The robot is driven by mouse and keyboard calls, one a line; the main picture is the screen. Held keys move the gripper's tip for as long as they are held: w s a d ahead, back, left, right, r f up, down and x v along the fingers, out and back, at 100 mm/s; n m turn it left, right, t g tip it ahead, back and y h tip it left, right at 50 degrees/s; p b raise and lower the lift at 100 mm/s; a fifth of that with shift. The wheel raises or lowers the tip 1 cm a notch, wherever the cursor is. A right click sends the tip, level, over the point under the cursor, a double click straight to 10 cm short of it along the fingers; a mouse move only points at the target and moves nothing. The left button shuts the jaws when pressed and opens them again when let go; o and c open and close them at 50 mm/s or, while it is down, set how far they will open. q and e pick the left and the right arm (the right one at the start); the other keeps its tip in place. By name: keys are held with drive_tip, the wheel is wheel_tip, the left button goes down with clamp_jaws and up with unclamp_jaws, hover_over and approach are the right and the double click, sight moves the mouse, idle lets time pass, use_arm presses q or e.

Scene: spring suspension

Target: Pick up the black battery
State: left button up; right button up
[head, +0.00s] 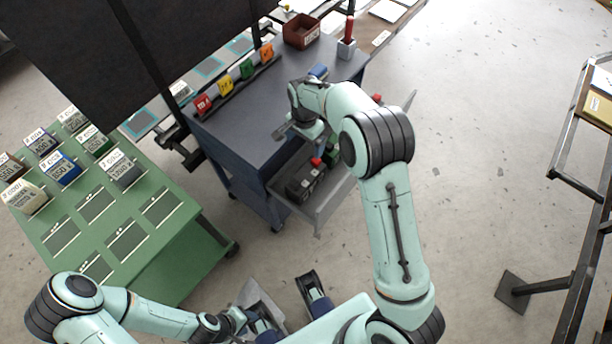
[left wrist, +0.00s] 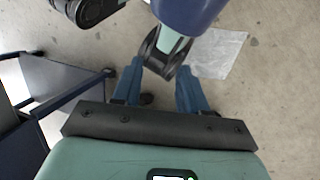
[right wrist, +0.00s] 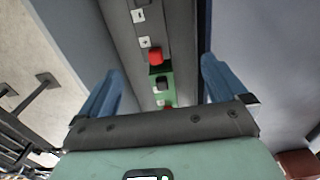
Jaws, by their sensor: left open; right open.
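The black battery (head: 302,184) lies in the open grey drawer of the blue cabinet, with a red part and a green part beside it. In the right wrist view, a dark grey body with minus and plus labels (right wrist: 143,28) shows beyond the fingers and looks like the battery. My right gripper (head: 300,130) is over the drawer area, open and empty; its fingers in the right wrist view (right wrist: 158,88) straddle the line of the drawer contents. My left gripper (head: 255,325) is open and empty, low near my base; the left wrist view (left wrist: 160,88) shows floor between its fingers.
The blue cabinet top (head: 245,110) carries coloured labelled blocks (head: 225,88), a brown bin (head: 301,31) and a red-handled tool (head: 349,30). A green rack (head: 165,255) with several labelled boxes stands left. The drawer walls (head: 325,208) surround the battery.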

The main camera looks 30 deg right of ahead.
wheel_tip(320, 180, down, 2)
drive_tip(key=s+b, duration=0.2)
drive_tip(key=b, duration=0.3)
approach(305, 174)
wheel_tip(305, 174, down, 6)
drive_tip(key=shift+f, duration=0.1)
drive_tip(key=f, duration=0.1)
drive_tip(key=f+b, duration=0.1)
drive_tip(key=f, duration=0.3)
drive_tip(key=shift+s+b, duration=0.3)
drive_tip(key=shift+f, duration=0.45)
drive_tip(key=shift+r, duration=0.1)
drive_tip(key=c, duration=1.7)
use_arm(q)
drive_tip(key=w+a+f+t, duration=0.2)
drive_tip(key=w+f, duration=0.2)
drive_tip(key=f, duration=0.4)
drive_tip(key=shift+y, duration=0.3)
use_arm(e)
drive_tip(key=shift+w+r, duration=0.15)
drive_tip(key=shift+w, duration=0.05)
clamp_jaws()
drive_tip(key=shift+r, duration=0.1)
